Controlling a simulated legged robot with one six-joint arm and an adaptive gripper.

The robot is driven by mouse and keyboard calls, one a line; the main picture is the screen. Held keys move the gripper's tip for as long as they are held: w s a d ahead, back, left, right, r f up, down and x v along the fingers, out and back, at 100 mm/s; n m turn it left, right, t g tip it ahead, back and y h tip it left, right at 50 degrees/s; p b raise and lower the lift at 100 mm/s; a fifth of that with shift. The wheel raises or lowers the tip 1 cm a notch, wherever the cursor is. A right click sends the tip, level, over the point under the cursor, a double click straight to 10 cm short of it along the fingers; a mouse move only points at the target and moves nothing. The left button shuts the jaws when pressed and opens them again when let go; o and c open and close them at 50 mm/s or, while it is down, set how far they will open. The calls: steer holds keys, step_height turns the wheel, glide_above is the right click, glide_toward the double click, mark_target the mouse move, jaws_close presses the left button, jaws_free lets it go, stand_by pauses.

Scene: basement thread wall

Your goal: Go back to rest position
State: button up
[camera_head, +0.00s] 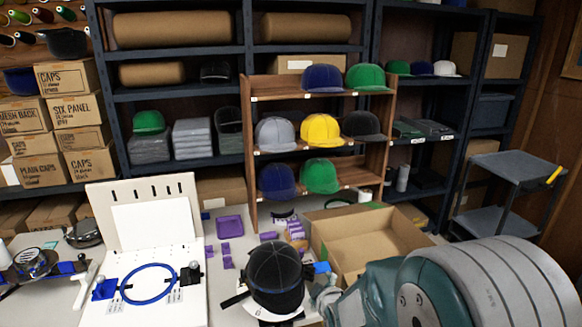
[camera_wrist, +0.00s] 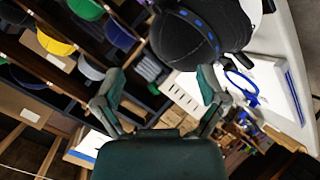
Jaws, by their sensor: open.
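My gripper (camera_wrist: 160,76) shows in the wrist view with its two green-grey fingers spread apart and nothing between them. A black cap (camera_wrist: 200,38) is beyond and above the fingertips in that view, apart from them as far as I can tell. In the head view the black cap (camera_head: 274,268) sits at the front of the table with a white piece under it and a strap at its left. My arm (camera_head: 440,290) comes in from the lower right, and its far end is just right of the cap, where my fingers are mostly hidden.
An open cardboard box (camera_head: 365,240) stands behind my arm. A wooden rack (camera_head: 249,180) of coloured caps is behind it, before dark shelves. A white board with a blue hoop (camera_head: 148,284) is left of the cap. Small purple parts (camera_head: 230,225) lie between. A grey cart (camera_head: 505,222) stands right.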

steer(key=s+d+r+m+g, duration=0.2)
steer(key=s+r+m, duration=0.2)
steer(key=s, duration=0.5)
steer(key=s+d+r+m+g+h, duration=0.1)
steer(key=s+d+r+m+g, duration=0.1)
steer(key=s+r, duration=0.4)
steer(key=s+d+r+m+g, duration=0.2)
steer(key=s+d+r+m, duration=0.2)
steer(key=s, duration=0.9)
steer(key=shift+s+r+m+h, duration=0.25)
steer(key=shift+r+m, duration=0.25)
steer(key=shift+m, duration=0.6)
steer(key=shift+w, duration=0.25)
